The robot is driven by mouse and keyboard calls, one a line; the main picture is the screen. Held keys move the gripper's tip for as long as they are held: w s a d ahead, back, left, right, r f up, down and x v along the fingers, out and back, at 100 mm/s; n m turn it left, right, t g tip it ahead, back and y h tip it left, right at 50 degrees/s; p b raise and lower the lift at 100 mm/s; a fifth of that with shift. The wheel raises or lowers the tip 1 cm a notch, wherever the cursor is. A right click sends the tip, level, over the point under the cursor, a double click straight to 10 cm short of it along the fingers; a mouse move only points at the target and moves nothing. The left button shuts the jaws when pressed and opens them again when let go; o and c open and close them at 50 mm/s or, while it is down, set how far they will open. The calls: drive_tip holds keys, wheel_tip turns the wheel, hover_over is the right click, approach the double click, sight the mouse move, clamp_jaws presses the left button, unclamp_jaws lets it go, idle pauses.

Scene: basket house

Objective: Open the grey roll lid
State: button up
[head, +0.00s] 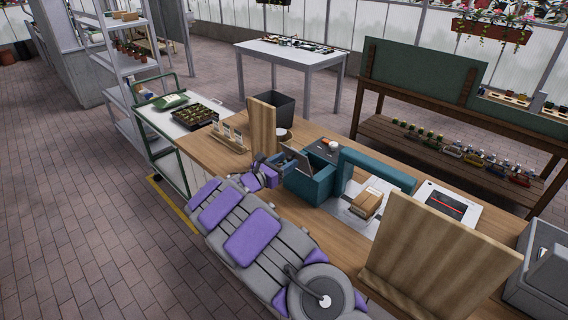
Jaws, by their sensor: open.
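A teal machine (312,187) stands on the wooden workbench, with a long teal arm running right from it. A grey panel (297,158) stands tilted on its left part; this looks like the grey roll lid, but the view is small and I cannot tell how far it is raised. My gripper (272,162) is at the machine's left side, close to the grey panel. It is open, and I see nothing between its fingers. I cannot tell whether it touches the lid. My grey and purple arm hides part of the bench in front.
A wooden board (261,125) stands behind my gripper, and a larger board (433,247) stands front right. A dark bin (275,103) and a black-screened device (444,203) are also on the bench.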

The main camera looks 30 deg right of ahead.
clamp_jaws()
idle(0.4)
